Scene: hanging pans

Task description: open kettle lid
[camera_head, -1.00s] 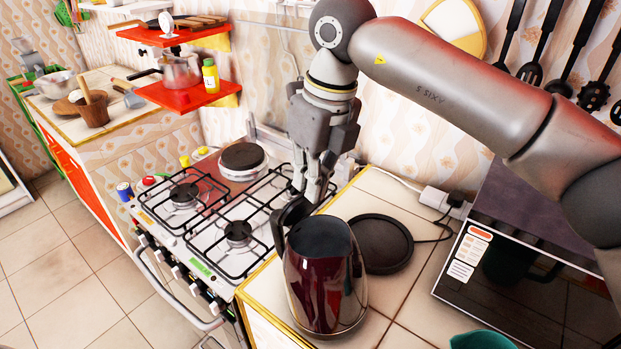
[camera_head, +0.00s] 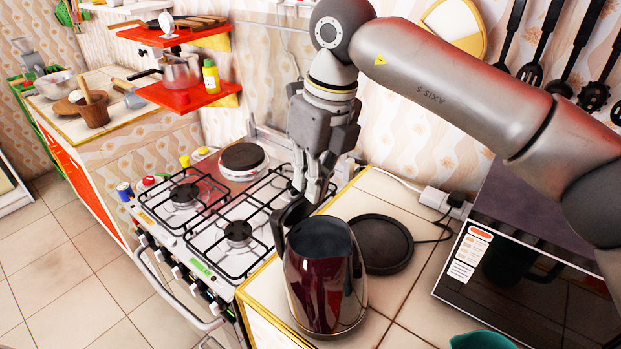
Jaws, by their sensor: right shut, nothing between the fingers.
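The kettle (camera_head: 325,285) is dark red with a black handle (camera_head: 285,225) on its left side. It stands upright on the counter, off its round black base (camera_head: 382,243). The kettle's top (camera_head: 320,240) is dark grey; I cannot tell whether this is a shut lid or the open inside. My right gripper (camera_head: 311,194) points down, shut and empty, just behind the top of the handle. I cannot tell whether its fingertips touch the handle. My left gripper is not in view.
A gas stove (camera_head: 220,225) with black grates lies left of the kettle. A microwave (camera_head: 500,260) stands at the right. A red shelf (camera_head: 187,95) holds a pot (camera_head: 180,72) and a yellow bottle (camera_head: 210,77). A teal item (camera_head: 480,341) shows at the bottom edge.

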